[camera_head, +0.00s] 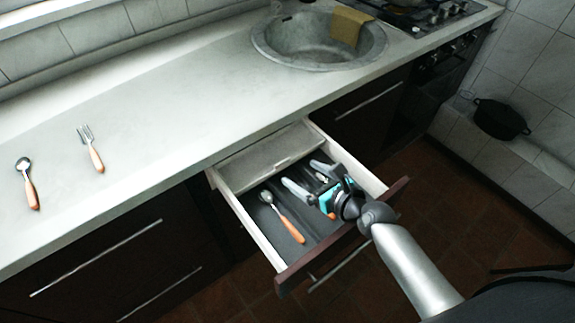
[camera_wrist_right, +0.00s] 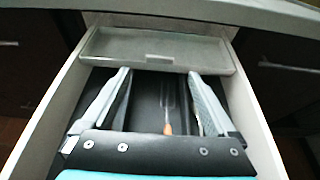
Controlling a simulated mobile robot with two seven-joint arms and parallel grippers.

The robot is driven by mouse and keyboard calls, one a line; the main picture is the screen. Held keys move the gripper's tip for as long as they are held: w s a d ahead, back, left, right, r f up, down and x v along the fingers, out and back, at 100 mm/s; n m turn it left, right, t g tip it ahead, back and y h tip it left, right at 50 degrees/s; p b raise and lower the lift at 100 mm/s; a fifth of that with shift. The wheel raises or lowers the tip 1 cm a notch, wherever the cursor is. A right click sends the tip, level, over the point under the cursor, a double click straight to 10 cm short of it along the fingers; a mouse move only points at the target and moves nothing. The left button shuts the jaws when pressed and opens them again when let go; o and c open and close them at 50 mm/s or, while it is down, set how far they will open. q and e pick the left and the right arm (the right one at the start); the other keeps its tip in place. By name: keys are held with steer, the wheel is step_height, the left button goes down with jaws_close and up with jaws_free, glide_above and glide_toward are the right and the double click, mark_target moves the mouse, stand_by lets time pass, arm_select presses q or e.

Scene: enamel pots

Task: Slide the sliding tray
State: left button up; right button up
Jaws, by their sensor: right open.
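The sliding tray (camera_head: 268,157) is a shallow grey tray at the back of the open drawer (camera_head: 250,221), under the counter edge. It also shows in the right wrist view (camera_wrist_right: 155,45), with a raised lip along its front. My right gripper (camera_head: 302,176) is over the drawer, in front of the tray. Its two fingers are spread apart with nothing held between them, and the fingertips (camera_wrist_right: 158,73) appear close to the tray's front lip; I cannot tell whether they touch it. My left gripper is not in view.
A spoon (camera_head: 283,217) with an orange handle lies in the drawer; a fork (camera_wrist_right: 168,105) lies below my fingers. Another spoon (camera_head: 29,184) and fork (camera_head: 92,149) lie on the counter (camera_head: 170,100). The drawer's side walls flank my gripper. A sink (camera_head: 318,42) is behind.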

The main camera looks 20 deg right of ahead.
mark_target(284, 162)
steer(key=b+x, duration=0.2)
steer(key=x, duration=0.5)
steer(key=shift+w+f, duration=0.15)
steer(key=shift+c, duration=1)
steer(key=c, duration=0.9)
steer(key=shift+c, duration=1.4)
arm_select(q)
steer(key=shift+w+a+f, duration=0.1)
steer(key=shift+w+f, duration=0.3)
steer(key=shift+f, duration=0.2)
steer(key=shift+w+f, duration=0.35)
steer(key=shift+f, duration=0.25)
arm_select(e)
jaws_close()
